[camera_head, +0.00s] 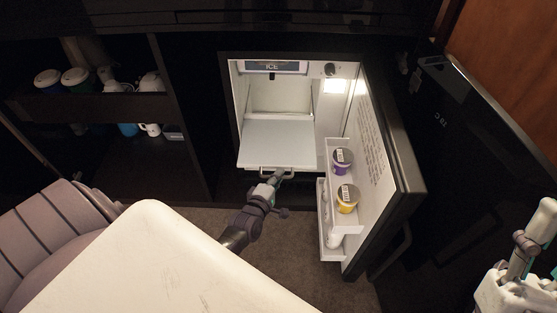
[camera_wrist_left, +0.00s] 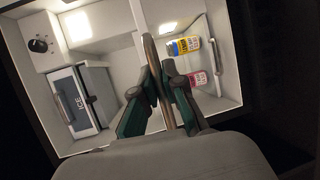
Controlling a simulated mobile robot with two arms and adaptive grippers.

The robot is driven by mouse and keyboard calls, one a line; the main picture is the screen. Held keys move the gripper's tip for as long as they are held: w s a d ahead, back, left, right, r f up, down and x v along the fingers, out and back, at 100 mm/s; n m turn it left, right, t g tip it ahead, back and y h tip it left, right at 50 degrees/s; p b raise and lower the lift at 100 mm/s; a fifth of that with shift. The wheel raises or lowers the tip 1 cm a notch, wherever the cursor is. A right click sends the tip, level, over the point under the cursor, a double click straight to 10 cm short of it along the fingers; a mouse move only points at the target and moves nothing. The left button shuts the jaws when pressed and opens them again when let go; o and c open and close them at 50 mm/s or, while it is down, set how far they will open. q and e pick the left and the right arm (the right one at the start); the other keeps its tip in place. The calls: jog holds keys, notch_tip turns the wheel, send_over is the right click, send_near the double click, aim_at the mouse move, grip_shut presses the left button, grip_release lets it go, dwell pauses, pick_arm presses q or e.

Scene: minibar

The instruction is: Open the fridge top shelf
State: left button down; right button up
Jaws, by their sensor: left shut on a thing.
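The fridge (camera_head: 226,110) stands open, its door (camera_head: 376,150) swung out to the right. A flat white shelf (camera_head: 277,140) lies level inside and reaches forward to the front opening. A thin metal handle (camera_head: 263,174) runs along its front edge. My left gripper (camera_head: 277,176) is at this handle, shut on it. In the left wrist view the bar of the handle (camera_wrist_left: 151,50) passes between the two dark green fingers of my left gripper (camera_wrist_left: 165,80). The fingers hide part of the bar.
The door rack (camera_head: 325,225) holds a purple-labelled tub (camera_head: 342,160) and a yellow-labelled tub (camera_head: 347,198). An ICE compartment (camera_head: 272,66) and dial (camera_head: 330,69) sit at the top. A white tabletop (camera_head: 150,265) fills the lower left. Cups (camera_head: 75,77) stand on a left shelf.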

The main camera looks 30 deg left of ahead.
pick_arm(q)
jog(key=shift+s+d, duration=0.4)
jog(key=shift+s, duration=0.3)
pick_arm(e)
jog(key=shift+w+a+f+g+h, duration=0.15)
jog(key=shift+w+f+g, duration=0.4)
jog(key=shift+w, duration=0.25)
jog(key=shift+w+a+f+g+h, duration=0.15)
jog(key=shift+w+f+g, duration=0.25)
jog(key=shift+w+g, duration=0.25)
pick_arm(q)
jog(key=c, duration=1.2)
grip_release()
jog(key=v, duration=1.2)
